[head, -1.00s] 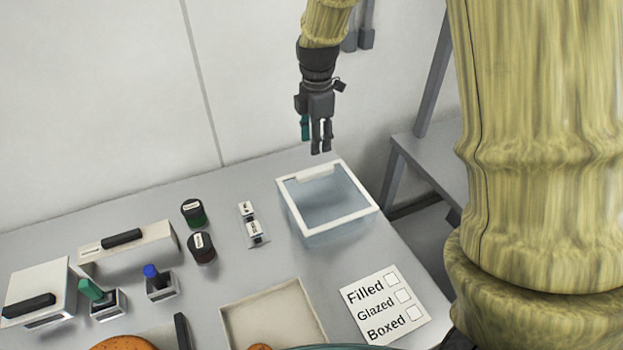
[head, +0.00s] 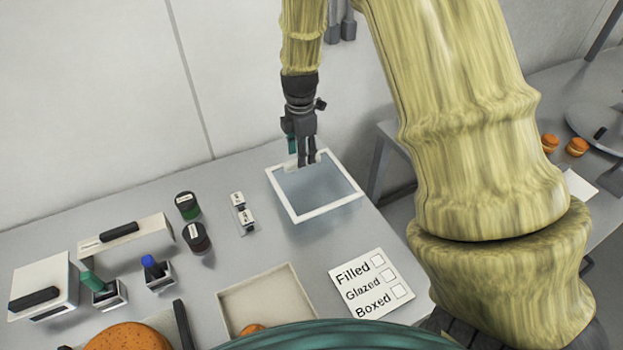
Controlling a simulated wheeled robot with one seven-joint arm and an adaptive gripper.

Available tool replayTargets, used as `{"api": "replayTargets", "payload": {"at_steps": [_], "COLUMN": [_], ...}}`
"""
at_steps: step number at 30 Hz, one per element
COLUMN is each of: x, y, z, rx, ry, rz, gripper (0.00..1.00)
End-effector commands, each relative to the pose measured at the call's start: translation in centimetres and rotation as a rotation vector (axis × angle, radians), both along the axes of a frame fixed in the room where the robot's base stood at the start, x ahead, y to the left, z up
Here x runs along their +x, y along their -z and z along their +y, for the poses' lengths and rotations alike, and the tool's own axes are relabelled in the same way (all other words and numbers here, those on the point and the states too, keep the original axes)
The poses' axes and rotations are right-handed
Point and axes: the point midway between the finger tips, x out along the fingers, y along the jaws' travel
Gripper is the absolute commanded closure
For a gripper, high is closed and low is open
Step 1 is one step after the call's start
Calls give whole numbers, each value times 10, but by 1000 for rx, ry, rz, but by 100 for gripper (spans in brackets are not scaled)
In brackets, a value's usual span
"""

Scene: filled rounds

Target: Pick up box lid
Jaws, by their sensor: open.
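The box lid (head: 330,210) is a clear panel in a white square frame, lying flat at the back right of the table. A pale bluish box shape is under it, mostly hidden now. A small white grip piece on the lid's back edge is largely covered by my fingers. My gripper (head: 307,164) points straight down at that back edge, its dark fingers open. I cannot tell whether the fingers touch the lid or straddle the grip piece.
A checklist card (head: 372,283) reading Filled, Glazed, Boxed and a shallow beige tray (head: 292,272) lie in front. Two dark jars (head: 196,238), small white labelled blocks (head: 244,217) and marker stands (head: 160,278) are left. The wall (head: 90,90) is close behind.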

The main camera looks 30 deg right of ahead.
Motion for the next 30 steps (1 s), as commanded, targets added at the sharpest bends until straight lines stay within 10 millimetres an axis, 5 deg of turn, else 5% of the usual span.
{"api": "replayTargets", "payload": {"at_steps": [9, 19, 26, 30], "x": [0, 0, 0, 0], "y": [24, 28, 28, 27], "z": [0, 0, 0, 0], "rx": [1, 1, 1, 1], "ry": [3, 3, 2, 2], "rz": [-1, -2, -1, -1], "gripper": [57, 57, 97, 100]}}
